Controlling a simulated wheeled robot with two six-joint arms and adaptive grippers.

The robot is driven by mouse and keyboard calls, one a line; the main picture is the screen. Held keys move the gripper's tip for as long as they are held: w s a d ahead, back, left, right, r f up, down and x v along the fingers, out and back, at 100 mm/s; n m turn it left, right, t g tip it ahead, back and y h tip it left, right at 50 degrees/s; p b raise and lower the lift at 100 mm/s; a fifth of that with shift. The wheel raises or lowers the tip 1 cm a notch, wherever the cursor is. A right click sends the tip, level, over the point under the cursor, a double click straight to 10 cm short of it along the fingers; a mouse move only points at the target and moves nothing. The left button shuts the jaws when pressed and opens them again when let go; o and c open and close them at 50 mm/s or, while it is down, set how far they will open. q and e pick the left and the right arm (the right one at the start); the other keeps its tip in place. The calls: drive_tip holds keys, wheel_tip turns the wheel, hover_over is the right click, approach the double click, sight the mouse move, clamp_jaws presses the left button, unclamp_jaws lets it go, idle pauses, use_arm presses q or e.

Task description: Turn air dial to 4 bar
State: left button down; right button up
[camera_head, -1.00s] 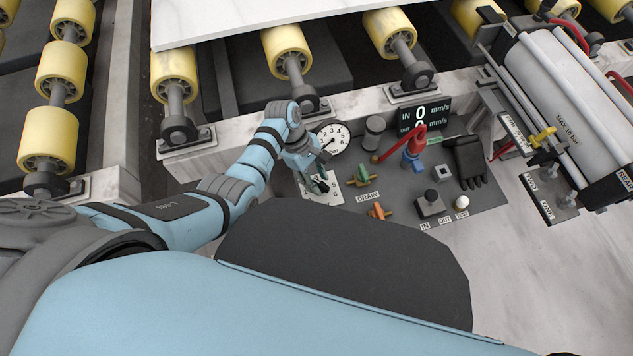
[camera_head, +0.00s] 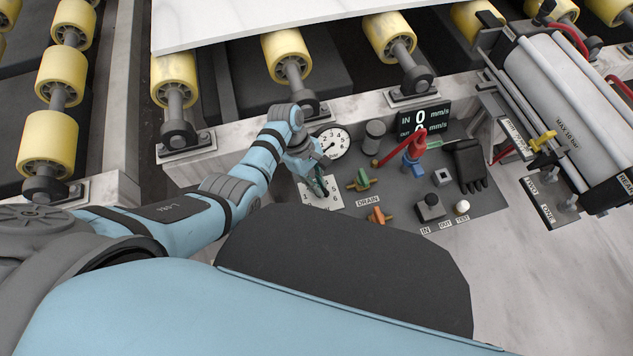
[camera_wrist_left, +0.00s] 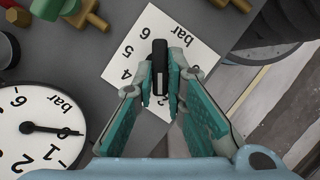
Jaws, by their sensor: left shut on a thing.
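The air dial is a black bar-shaped knob (camera_wrist_left: 160,66) on a white plate marked "bar" (camera_head: 331,198). In the left wrist view the plate shows 4, 5 and 6 beside the knob and part of a 2 below it. My left gripper (camera_head: 319,186) is over the plate, its teal fingers (camera_wrist_left: 162,90) closed on the knob from both sides. I cannot tell which knob end is the pointer. The round pressure gauge (camera_head: 332,143) stands beside the plate; in the left wrist view (camera_wrist_left: 40,128) its needle lies near 0. My right gripper is out of view.
Right of the dial are a green valve (camera_head: 362,180), an orange valve (camera_head: 379,215), a red-and-blue lever (camera_head: 414,150) and a black glove (camera_head: 467,165). A display (camera_head: 424,119) reads 0. A large cylinder (camera_head: 560,90) stands at the right. Rollers (camera_head: 287,55) and a white slab (camera_head: 240,22) lie behind.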

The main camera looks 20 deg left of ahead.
use_arm(q)
drive_tip(key=m+g+b, duration=0.1)
drive_tip(key=m, duration=0.3)
drive_tip(key=shift+w+d+f+m+g+y+b, duration=0.1)
drive_tip(key=shift+w+m+g+y+b, duration=0.1)
drive_tip(key=shift+m+g+y+b, duration=0.15)
drive_tip(key=m+b, duration=0.1)
drive_tip(key=m+y+b, duration=0.1)
drive_tip(key=m, duration=0.1)
drive_tip(key=m+g+y+b, duration=0.1)
drive_tip(key=m, duration=0.1)
drive_tip(key=shift+w+d+m, duration=0.15)
drive_tip(key=shift+d+m, duration=0.1)
drive_tip(key=m, duration=0.1)
drive_tip(key=m+y+b, duration=0.1)
drive_tip(key=m, duration=0.2)
drive_tip(key=shift+d+y+b, duration=0.25)
drive_tip(key=shift+b, duration=0.1)
drive_tip(key=shift+m, duration=0.3)
